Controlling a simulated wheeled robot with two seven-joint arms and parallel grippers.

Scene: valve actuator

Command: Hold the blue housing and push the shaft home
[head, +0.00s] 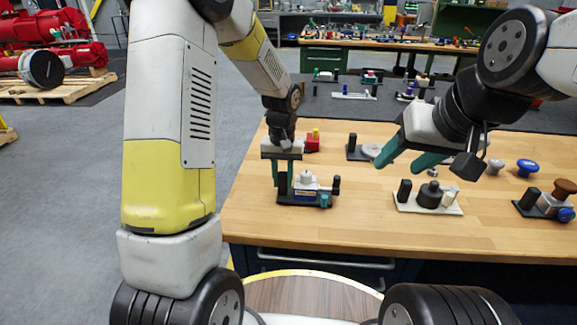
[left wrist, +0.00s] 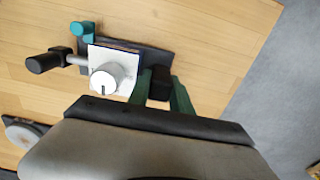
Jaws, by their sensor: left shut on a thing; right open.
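The blue housing (head: 304,196) has a white top with a round white knob and sits on a dark base plate (head: 288,203). In the left wrist view the housing's white face (left wrist: 108,60) shows a thin blue edge. A grey shaft with a black end (left wrist: 45,63) sticks out of its side, away from my gripper; in the head view the black end (head: 336,185) is right of the housing. My left gripper (head: 283,184) is shut on a black block (left wrist: 160,84) beside the housing. My right gripper (head: 406,163) is open and empty above the table, right of the housing.
A teal piece (head: 325,201) stands at the base plate's right end. A white-based fixture (head: 455,209) with black parts lies below my right gripper. A red block (head: 312,143) stands behind the left gripper. Blue knobs (head: 527,167) are at right. Table front is clear.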

